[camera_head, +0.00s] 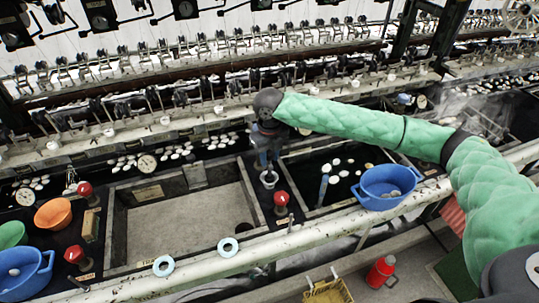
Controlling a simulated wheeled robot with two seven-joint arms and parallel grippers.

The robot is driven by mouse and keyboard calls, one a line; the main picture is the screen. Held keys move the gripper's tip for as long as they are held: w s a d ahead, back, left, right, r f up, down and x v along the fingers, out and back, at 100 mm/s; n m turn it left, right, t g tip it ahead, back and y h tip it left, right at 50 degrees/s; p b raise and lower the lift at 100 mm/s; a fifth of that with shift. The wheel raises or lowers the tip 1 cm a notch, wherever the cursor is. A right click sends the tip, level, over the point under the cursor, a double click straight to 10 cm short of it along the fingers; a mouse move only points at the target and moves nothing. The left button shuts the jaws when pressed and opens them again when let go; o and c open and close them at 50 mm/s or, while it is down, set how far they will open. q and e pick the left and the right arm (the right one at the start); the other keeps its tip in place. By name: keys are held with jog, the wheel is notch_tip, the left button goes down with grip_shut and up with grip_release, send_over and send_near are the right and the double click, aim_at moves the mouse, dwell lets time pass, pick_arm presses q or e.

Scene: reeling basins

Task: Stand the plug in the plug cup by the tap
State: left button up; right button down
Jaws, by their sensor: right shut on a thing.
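My right gripper (264,163) comes in on the green-sleeved arm from the right and points down, shut on the plug (269,175). The plug is small and dark, mostly hidden by the fingers. A small pale cup (269,182), which looks like the plug cup, is directly below the fingertips, on the dark divider between two basins. The plug's lower end is at the cup's mouth; I cannot tell whether it rests inside. The red-topped tap (281,198) stands just in front of the cup. My left gripper is not in view.
An empty grey basin (185,225) lies left of the divider. A dark water basin with white cocoons is to its right, with a blue tub (388,188) on its edge. Reeling machinery fills the back.

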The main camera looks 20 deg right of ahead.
jog(key=shift+f, duration=0.1)
jog(key=c, duration=1.1)
grip_release()
jog(key=shift+r, duration=0.4)
notch_tip(320, 180, up, 10)
jog(key=b, duration=0.4)
jog(key=shift+r, duration=0.2)
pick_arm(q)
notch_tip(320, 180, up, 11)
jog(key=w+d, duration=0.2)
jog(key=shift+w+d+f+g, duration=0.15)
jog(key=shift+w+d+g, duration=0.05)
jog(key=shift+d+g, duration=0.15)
pick_arm(e)
jog(key=shift+r, duration=0.7)
